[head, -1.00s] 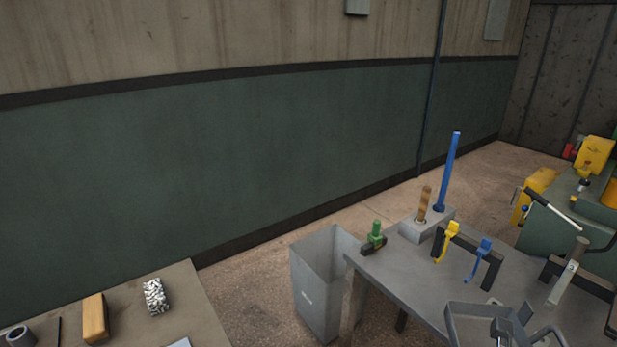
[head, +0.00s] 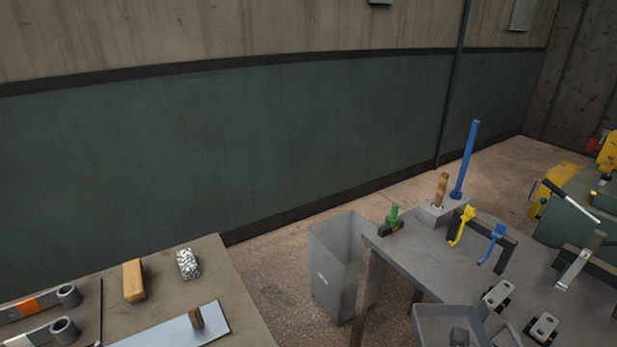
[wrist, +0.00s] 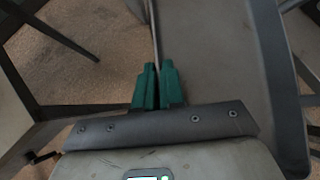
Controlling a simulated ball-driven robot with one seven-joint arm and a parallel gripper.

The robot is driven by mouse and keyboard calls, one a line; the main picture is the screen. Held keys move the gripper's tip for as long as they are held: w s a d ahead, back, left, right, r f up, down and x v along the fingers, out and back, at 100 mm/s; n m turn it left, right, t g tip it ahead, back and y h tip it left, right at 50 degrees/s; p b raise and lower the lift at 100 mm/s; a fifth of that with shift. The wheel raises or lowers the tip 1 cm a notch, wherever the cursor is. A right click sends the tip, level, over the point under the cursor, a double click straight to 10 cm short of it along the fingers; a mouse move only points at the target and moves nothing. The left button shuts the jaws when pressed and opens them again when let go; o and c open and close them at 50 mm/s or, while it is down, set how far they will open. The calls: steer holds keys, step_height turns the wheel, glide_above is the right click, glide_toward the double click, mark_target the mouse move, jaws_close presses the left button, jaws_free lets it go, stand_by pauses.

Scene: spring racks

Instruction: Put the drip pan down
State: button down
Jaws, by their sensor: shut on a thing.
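The drip pan is a shallow grey open tray (head: 425,327) at the bottom of the head view, cut off by the frame edge. A small dark block-like shape shows within its outline. In the wrist view, the green fingers of my gripper (wrist: 158,88) are shut on a thin upright wall, and the pan's grey floor (wrist: 215,50) spreads to the right. My gripper is not clearly visible in the head view. I cannot tell whether the pan touches anything below.
A grey metal bench (head: 410,265) carries a rack with yellow and blue tools (head: 490,235) and two small clamps. A grey bin (head: 335,290) stands left of it. A brown table (head: 225,285) at lower left holds a wooden block, a wire-like pad and a light plate (head: 170,332).

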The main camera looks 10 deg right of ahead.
steer(key=w+a+f+n+y, duration=0.1)
steer(key=a+f+n+y, duration=0.2)
steer(key=a+f, duration=0.6)
step_height(320, 180, down, 2)
steer(key=shift+w+a+f+n, duration=0.2)
steer(key=shift+w+a+n, duration=0.05)
steer(key=shift+n, duration=0.05)
stand_by(0.9)
